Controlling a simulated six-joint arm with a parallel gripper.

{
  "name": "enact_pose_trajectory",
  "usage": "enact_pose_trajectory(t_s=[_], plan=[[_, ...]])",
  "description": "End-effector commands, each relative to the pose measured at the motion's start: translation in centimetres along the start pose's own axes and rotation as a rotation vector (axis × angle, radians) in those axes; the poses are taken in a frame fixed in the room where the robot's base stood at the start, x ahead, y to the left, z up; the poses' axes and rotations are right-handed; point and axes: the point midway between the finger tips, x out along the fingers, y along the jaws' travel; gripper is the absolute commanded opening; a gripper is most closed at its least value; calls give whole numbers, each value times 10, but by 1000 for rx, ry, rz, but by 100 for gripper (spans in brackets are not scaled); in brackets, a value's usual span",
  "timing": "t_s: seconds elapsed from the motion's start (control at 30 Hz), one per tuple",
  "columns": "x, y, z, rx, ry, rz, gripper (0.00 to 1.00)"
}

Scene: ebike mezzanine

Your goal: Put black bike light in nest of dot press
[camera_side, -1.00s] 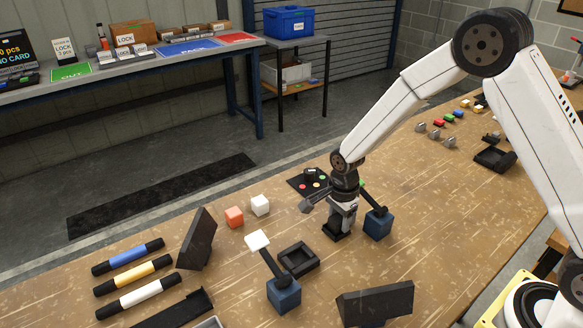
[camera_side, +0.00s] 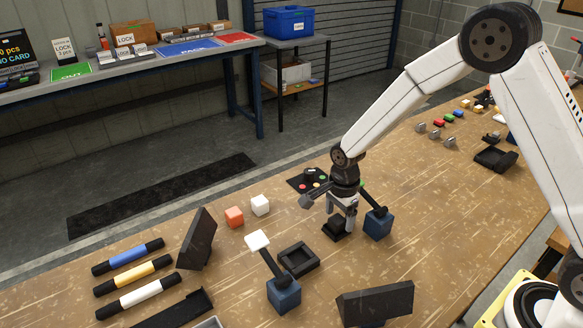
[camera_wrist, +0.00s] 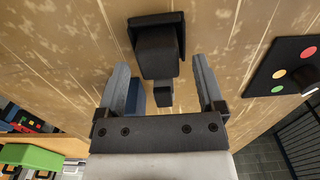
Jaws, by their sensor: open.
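My gripper (camera_side: 342,217) is open, pointing down just above a black block-like piece, which looks like the black bike light (camera_side: 336,225). In the wrist view the light (camera_wrist: 157,52) lies between and beyond the two spread fingers (camera_wrist: 161,66), with clear gaps on both sides. It sits over a black square frame (camera_wrist: 178,22), which looks like a nest; how deep it sits I cannot tell. A blue block (camera_side: 378,224) with a black arm and a green tip stands beside it, partly behind my gripper.
A second blue block (camera_side: 284,294) with a white-tipped arm stands by an empty black frame (camera_side: 312,264).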

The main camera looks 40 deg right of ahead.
Motion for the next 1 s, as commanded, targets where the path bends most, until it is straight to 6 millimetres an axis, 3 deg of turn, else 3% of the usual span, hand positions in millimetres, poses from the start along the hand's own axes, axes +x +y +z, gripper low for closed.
enact_pose_trajectory(t_s=[0.63, 1.0], plan=[[-90, 0, 0, 0, 0, -2, 87], [-108, 0, 0, 0, 0, 1, 87]])
